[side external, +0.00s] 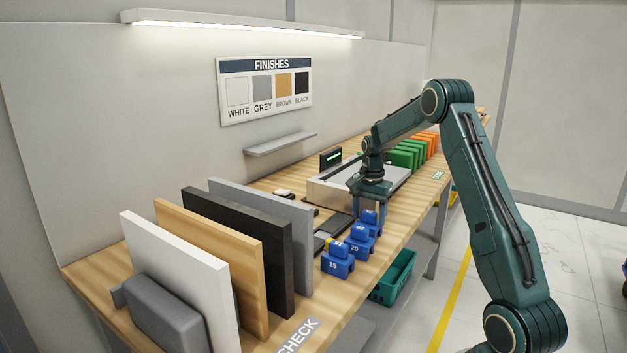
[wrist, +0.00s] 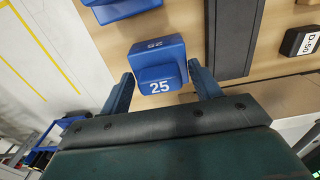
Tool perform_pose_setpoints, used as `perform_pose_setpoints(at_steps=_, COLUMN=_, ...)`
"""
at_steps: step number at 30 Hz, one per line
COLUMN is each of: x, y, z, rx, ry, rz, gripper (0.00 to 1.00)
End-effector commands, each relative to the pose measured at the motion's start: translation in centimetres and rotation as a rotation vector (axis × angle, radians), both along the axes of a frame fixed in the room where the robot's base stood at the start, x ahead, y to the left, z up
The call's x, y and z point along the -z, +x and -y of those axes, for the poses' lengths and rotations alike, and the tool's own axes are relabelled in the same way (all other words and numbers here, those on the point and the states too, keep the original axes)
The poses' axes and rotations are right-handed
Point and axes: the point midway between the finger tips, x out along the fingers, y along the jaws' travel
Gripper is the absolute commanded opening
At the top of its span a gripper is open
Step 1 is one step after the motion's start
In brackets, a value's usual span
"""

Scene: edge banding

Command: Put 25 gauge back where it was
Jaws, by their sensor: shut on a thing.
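The 25 gauge (wrist: 160,80) is a blue stepped block marked 25, seen in the wrist view between the two fingers of my gripper (wrist: 163,88). In the side view, my gripper (side external: 369,205) points down at the far end of the row of blue gauges, and its fingers are shut on the 25 gauge (side external: 369,219). The 20 gauge (side external: 359,245) and the 15 gauge (side external: 337,264) stand nearer in the same row. I cannot tell whether the 25 gauge touches the bench.
A dark strip (wrist: 236,35) lies beside the gauge on the wooden bench. A dark D-50 block (wrist: 300,42) lies beyond it. White, brown, black and grey panels (side external: 262,245) stand at the near end. A green bin (side external: 394,276) sits below the bench edge.

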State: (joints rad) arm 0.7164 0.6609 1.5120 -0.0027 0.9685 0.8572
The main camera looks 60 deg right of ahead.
Motion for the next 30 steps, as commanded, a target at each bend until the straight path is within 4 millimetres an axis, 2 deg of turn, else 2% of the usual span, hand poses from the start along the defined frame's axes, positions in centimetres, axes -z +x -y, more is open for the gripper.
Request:
perform_pose_setpoints(at_steps=6, x=0.2, y=0.0, z=0.0, rx=0.000, ry=0.000, rz=0.000, gripper=0.33)
perform_pose_setpoints(at_steps=7, x=0.3, y=0.0, z=0.0, rx=0.000, ry=0.000, rz=0.000, gripper=0.65)
perform_pose_setpoints(at_steps=10, x=0.3, y=0.0, z=0.0, rx=0.000, ry=0.000, rz=0.000, gripper=0.85)
perform_pose_setpoints(at_steps=23, x=-0.1, y=0.0, z=0.0, rx=0.000, ry=-0.001, rz=0.001, gripper=0.85)
perform_pose_setpoints(at_steps=30, x=-2.1, y=0.0, z=0.0, rx=0.000, ry=-0.002, rz=0.002, gripper=0.85)
